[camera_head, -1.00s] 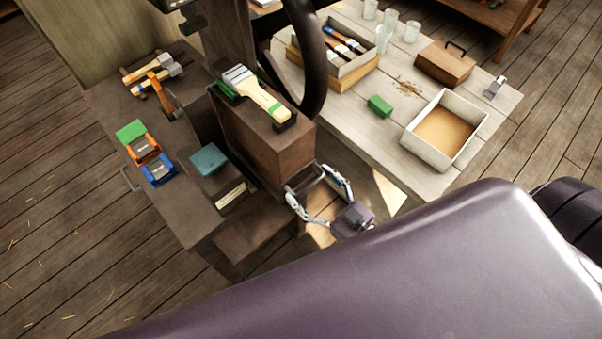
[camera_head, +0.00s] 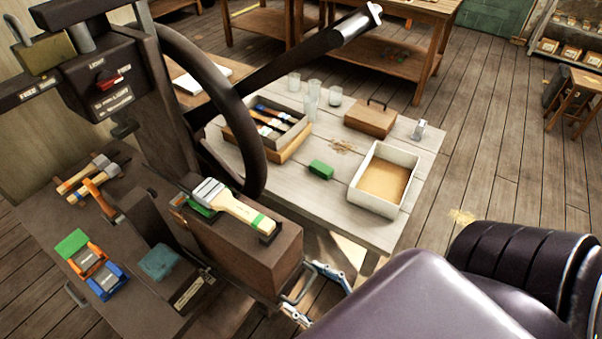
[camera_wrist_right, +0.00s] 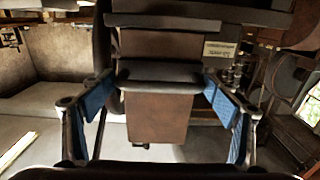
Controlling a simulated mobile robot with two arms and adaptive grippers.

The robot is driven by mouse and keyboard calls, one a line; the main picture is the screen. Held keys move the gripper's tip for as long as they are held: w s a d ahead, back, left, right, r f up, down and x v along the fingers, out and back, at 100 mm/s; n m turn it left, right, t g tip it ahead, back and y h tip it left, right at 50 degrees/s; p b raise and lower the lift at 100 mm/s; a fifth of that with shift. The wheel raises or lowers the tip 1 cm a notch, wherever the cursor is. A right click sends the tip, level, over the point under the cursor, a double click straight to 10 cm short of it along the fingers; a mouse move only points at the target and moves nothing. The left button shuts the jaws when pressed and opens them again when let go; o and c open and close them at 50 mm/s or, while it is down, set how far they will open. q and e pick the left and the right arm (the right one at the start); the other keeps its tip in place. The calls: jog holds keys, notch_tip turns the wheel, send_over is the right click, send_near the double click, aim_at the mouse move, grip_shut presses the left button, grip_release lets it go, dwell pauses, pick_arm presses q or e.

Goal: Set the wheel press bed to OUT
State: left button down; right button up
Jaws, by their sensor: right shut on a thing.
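The wheel press stands at the left in the head view, with a large dark handwheel (camera_head: 243,110) above its brown block-shaped bed (camera_head: 255,262). A wide brush (camera_head: 232,203) with a pale handle and green band lies on top of the bed. A dark bar handle (camera_head: 296,285) is at the bed's front end. My right gripper (camera_head: 305,292) is shut on this handle. In the right wrist view its blue-padded fingers (camera_wrist_right: 158,90) are at the two ends of the handle's dark bar (camera_wrist_right: 158,78). My left gripper is not in view.
A pale table (camera_head: 330,215) beside the press holds a white tray (camera_head: 362,195), a wooden box (camera_head: 370,118), a green block (camera_head: 320,169) and glasses (camera_head: 312,100). Clamps (camera_head: 103,281) and hammers (camera_head: 88,175) lie on the press's bench. A long dark bar (camera_head: 310,50) extends behind the wheel.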

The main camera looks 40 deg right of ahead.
jog(key=shift+d, duration=0.15)
jog(key=o, duration=1.4)
jog(key=shift+s, duration=0.1)
jog(key=v, duration=1.2)
jog(key=shift+s, duration=0.15)
jog(key=shift+d, duration=0.1)
